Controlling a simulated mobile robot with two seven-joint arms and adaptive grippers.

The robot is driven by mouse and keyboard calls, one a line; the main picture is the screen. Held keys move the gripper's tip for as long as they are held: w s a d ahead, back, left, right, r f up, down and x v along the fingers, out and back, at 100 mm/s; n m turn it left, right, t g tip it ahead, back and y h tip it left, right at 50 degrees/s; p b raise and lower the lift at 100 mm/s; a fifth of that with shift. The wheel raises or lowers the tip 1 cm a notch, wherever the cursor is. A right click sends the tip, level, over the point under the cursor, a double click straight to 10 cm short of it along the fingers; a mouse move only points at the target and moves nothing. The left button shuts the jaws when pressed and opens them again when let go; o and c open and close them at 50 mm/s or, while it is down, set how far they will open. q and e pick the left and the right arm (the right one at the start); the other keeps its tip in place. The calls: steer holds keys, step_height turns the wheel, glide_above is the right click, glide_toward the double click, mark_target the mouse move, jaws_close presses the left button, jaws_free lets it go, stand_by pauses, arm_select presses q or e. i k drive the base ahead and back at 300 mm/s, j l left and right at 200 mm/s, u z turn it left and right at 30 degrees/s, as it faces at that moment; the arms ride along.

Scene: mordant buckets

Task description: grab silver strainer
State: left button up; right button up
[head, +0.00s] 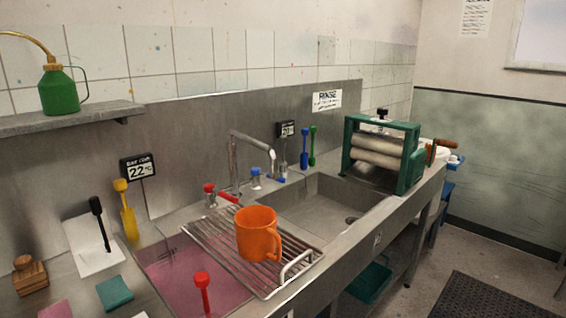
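I cannot make out a thing that is clearly a silver strainer. A small round metal drain fitting (351,220) sits at the bottom of the right sink basin (318,207). A silver wire rack (205,238) lies over the left part of the sink, partly above a basin of pink-red liquid (185,272). An orange mug (257,236) stands upright on the rack and hides part of it. Neither of my grippers shows in the head view.
A metal tap (233,165) rises behind the sink. A green roller wringer (383,152) stands right of the basin. A red-handled tool (203,290) stands at the front. Black (100,222) and yellow-handled (125,210) tools stand at left. A dark mat (495,296) lies on the floor.

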mark_target(283, 166)
steer(key=i+l, duration=0.25)
steer(key=i+l+u, duration=0.1)
steer(key=l, duration=0.35)
steer(key=i+l, duration=0.35)
steer(key=i+l+u, duration=0.1)
steer(key=l, duration=0.3)
steer(key=i+l, duration=0.35)
steer(key=i+l+u, duration=0.1)
steer(key=l, duration=0.35)
steer(key=i+l, duration=0.3)
steer(key=l+u, duration=0.05)
steer(key=l, duration=0.05)
